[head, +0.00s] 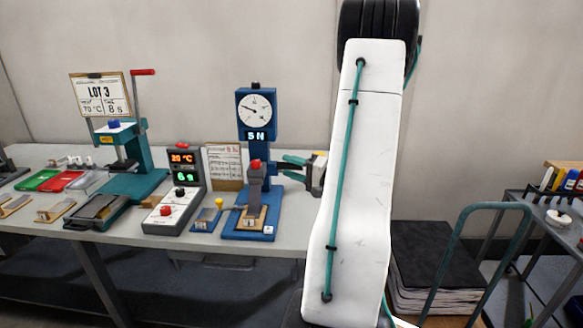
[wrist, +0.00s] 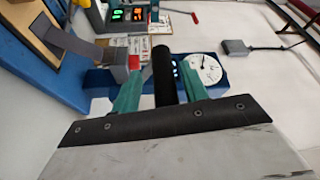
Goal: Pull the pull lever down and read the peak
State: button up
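The blue test stand (head: 262,150) stands on the bench. It carries a white round dial (head: 255,110), also in the wrist view (wrist: 205,70), and a display (head: 255,135) that appears to read 5 N. A grey clamp with a red top (head: 255,178) sits at the stand's front. My gripper (head: 287,168) is at the stand's right side, its teal fingers pointing left. In the wrist view a black lever grip (wrist: 163,75) runs between the open fingers, with a gap visible on the left side. In the head view this grip is mostly hidden by the fingers.
Left of the stand are a control box (head: 182,190) with red and green readouts and a small blue block with a yellow knob (head: 207,220). A teal press (head: 135,165) and trays (head: 67,180) are farther left. A cart (head: 540,205) stands at the right.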

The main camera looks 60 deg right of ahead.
jog(key=shift+a+r, duration=0.1)
jog(key=s, duration=0.7)
jog(key=shift+s+d+f, duration=0.35)
jog(key=shift+d, duration=0.1)
dwell(0.3)
